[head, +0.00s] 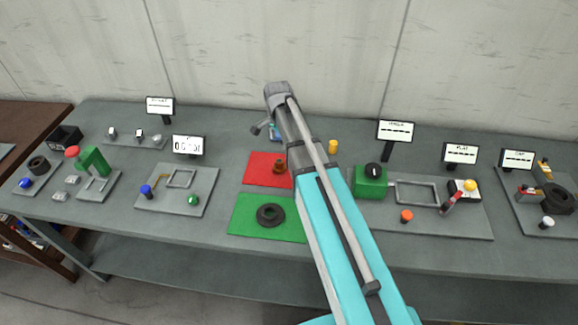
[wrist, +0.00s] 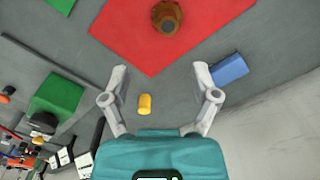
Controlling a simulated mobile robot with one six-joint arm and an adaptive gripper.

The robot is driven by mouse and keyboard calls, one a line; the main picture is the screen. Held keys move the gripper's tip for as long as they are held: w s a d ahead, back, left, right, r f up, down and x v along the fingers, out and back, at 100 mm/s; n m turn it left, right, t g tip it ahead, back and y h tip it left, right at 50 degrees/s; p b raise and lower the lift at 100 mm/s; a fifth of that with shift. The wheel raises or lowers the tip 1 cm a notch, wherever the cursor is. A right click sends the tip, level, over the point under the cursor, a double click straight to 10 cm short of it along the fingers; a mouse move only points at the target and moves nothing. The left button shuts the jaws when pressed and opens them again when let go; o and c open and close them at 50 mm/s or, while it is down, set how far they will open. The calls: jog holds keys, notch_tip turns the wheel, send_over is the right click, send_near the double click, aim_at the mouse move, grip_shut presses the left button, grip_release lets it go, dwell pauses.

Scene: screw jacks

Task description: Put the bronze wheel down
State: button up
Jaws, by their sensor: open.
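The bronze wheel (wrist: 168,17) rests on the red mat (wrist: 115,37), at the top of the wrist view. In the head view the bronze wheel (head: 279,167) shows beside my arm on the red mat (head: 260,170). My gripper (wrist: 160,74) is open and empty, with its two fingers spread apart. The wheel lies beyond the fingertips and is apart from them. In the head view my arm covers most of the gripper and the right part of the red mat.
A green mat (head: 240,221) with a dark ring (head: 270,215) lies in front of the red one. A yellow cylinder (wrist: 145,104) and a blue cylinder (wrist: 229,68) are near my fingers. A green box (head: 370,182) on a plate stands to the right.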

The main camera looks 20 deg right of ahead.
jog(key=s+n, duration=1.2)
jog(key=s, duration=0.7)
jog(key=shift+n, duration=0.3)
jog(key=shift+a, duration=0.1)
jog(key=shift+f+b, duration=1)
jog(key=shift+f, duration=0.05)
